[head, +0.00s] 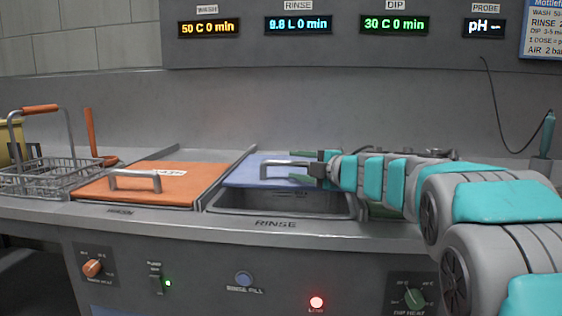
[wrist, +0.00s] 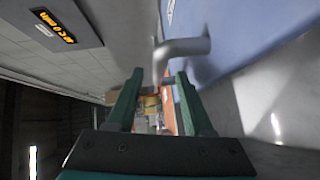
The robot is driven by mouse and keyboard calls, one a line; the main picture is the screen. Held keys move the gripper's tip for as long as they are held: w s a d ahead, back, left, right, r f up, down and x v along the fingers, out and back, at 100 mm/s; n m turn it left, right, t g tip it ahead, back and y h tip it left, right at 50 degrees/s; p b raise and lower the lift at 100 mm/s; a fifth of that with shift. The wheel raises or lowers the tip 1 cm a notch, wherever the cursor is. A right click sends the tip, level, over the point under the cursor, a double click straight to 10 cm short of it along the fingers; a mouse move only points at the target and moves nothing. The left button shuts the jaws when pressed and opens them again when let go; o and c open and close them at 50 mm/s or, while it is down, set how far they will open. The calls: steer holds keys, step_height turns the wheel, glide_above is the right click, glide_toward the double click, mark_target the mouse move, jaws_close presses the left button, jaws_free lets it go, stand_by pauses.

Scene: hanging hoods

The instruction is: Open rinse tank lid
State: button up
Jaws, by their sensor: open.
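The blue rinse tank lid (head: 240,173) lies over the back part of the rinse tank (head: 285,203), whose front part is uncovered. The lid has a grey bar handle (head: 275,163). My gripper (head: 303,165) comes in from the right at the handle's right end, its green fingers apart. In the wrist view the lid (wrist: 260,25) fills the upper right, and the handle (wrist: 185,47) reaches down to between the open fingertips (wrist: 160,78). Whether a finger touches the handle I cannot tell. My gripper hides part of the lid's right side in the head view.
An orange lid (head: 150,186) with a handle covers the wash tank to the left. A wire basket (head: 50,175) stands at the far left. A control panel (head: 245,279) with knobs is below, and a probe (head: 545,140) hangs at the right.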

mark_target(280, 177)
steer(key=shift+x, duration=3.5)
steer(key=shift+r, duration=0.1)
jaws_close()
